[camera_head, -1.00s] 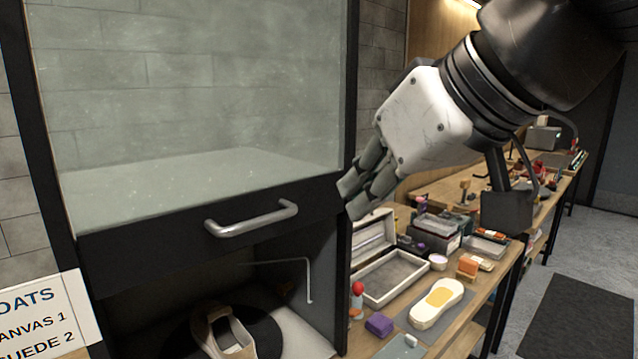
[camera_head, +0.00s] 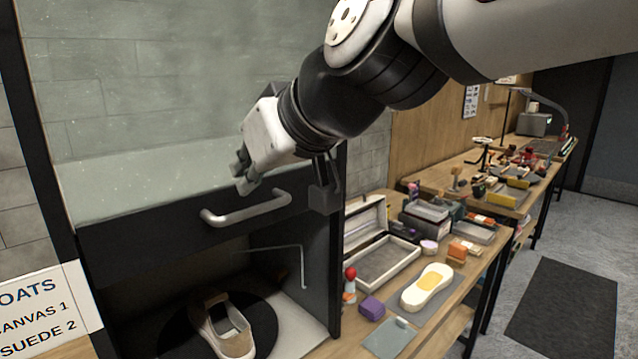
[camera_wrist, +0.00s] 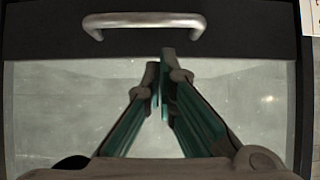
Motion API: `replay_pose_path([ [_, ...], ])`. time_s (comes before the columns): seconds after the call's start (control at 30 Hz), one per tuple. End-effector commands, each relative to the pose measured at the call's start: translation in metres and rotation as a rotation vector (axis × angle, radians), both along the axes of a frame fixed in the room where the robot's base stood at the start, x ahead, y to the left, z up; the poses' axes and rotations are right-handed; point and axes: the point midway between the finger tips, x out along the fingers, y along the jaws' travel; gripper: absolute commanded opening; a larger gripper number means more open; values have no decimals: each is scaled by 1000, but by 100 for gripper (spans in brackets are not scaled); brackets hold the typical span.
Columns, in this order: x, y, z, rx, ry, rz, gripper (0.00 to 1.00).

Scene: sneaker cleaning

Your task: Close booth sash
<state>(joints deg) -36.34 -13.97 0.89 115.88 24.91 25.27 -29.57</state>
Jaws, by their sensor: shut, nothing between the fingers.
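The booth sash (camera_head: 130,235) is a glass pane with a dark bottom rail, raised so that the booth's lower opening shows beneath it. A silver bar handle (camera_head: 246,209) is fixed to the rail. My gripper (camera_head: 243,186) is in front of the glass, just above the handle in the head view, with its fingers shut and empty. In the wrist view, the fingertips (camera_wrist: 162,62) point toward the rail and the handle (camera_wrist: 143,22), with a visible gap between them. The gripper looks apart from the handle.
Inside the booth, a beige sneaker (camera_head: 222,325) sits on a dark round turntable (camera_head: 264,325) beside a bent thin rod (camera_head: 304,268). A paper sign (camera_head: 42,308) stands at lower left. A workbench (camera_head: 470,290) with trays, brushes and an insole is at right.

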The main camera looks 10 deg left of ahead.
Motion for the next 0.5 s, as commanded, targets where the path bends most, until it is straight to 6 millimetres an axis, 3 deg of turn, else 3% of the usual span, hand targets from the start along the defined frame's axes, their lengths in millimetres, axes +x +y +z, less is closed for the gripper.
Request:
replay_pose_path([
  [0.2,2,3,-20,0,0,0,0],
  [0.5,3,3,-22,1,-2,-1,0],
])
